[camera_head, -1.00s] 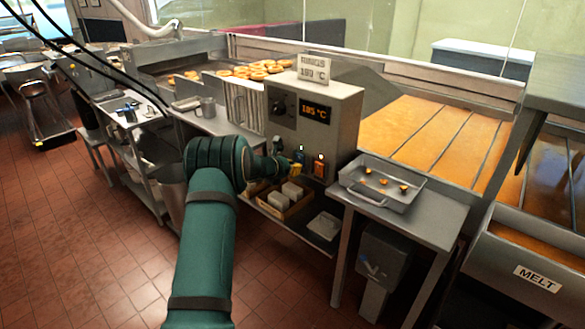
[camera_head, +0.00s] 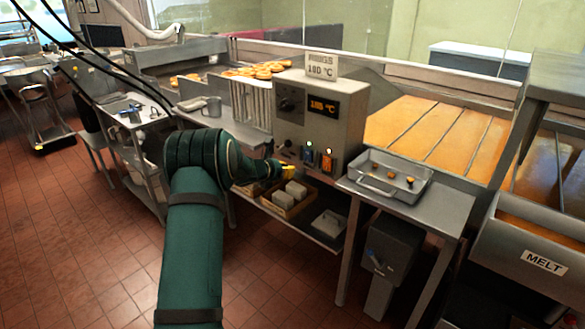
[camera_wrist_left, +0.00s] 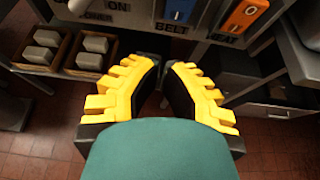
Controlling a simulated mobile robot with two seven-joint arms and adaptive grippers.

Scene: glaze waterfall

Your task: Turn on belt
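The blue belt switch (camera_head: 309,158) is on the lower front of the grey control box (camera_head: 322,128). In the left wrist view the blue switch (camera_wrist_left: 180,11) sits above a BELT label, at the top edge. The orange heat switch (camera_head: 327,162) is just right of it. My left gripper (camera_head: 289,172) is below and left of the blue switch, apart from it in the picture. In the left wrist view its yellow-and-black fingers (camera_wrist_left: 163,68) come together at the tips, with nothing seen between them. I cannot tell which way the blue switch is set. My right gripper is not in view.
A wooden box of pale blocks (camera_head: 290,198) is on the shelf below the control box. A metal tray (camera_head: 389,179) stands on the side table at right. Rings (camera_head: 262,69) lie behind the box. Red tiled floor is open at left.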

